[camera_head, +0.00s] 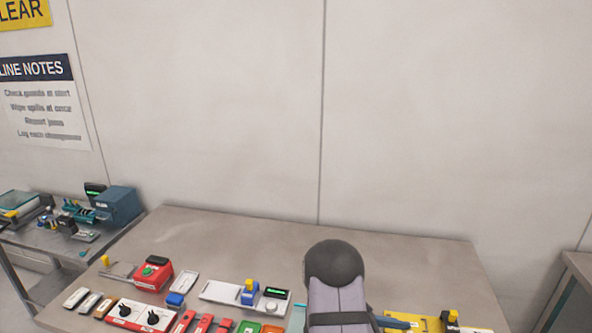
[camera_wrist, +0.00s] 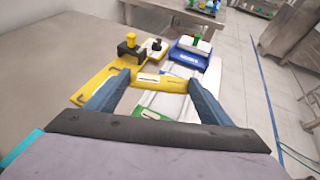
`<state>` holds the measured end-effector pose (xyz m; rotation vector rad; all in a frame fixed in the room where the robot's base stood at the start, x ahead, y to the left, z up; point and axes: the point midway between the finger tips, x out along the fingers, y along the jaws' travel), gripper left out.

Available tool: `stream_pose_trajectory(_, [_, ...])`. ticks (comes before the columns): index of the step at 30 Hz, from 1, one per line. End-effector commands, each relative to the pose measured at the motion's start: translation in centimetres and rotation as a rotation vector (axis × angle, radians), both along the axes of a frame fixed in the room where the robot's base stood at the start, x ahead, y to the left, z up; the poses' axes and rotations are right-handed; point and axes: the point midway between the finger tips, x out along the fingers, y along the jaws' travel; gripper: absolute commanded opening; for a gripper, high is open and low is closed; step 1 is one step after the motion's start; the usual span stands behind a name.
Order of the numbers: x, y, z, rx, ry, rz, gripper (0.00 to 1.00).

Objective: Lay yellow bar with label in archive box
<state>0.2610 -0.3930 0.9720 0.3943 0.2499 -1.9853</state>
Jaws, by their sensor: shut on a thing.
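In the wrist view my gripper (camera_wrist: 158,80) is shut on a yellow bar (camera_wrist: 151,85) with a white label on it. The bar spans the gap between the two blue-grey fingers. Beneath and beyond it is a yellow plate (camera_wrist: 92,88) with a black block and yellow knob; I cannot tell whether the bar touches it. I cannot make out for sure which thing is the archive box.
A blue device (camera_wrist: 188,56) and white trays (camera_wrist: 172,104) lie close to my fingers in the wrist view. In the head view a red box (camera_head: 154,275), a white switch panel (camera_head: 140,315) and small coloured parts crowd the table's front left. The table's back strip is clear.

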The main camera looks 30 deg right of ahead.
Motion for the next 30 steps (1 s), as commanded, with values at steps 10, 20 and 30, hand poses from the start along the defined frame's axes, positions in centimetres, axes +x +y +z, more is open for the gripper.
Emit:
stream_pose_trajectory(10, [5.7,11.8,-0.7,0.002,0.006,0.311,0.53])
stream_pose_trajectory(20, [6.7,21.3,-1.0,0.000,0.004,0.562,0.53])
stream_pose_trajectory(30, [11.0,30.3,-4.1,0.002,-0.010,0.830,0.53])
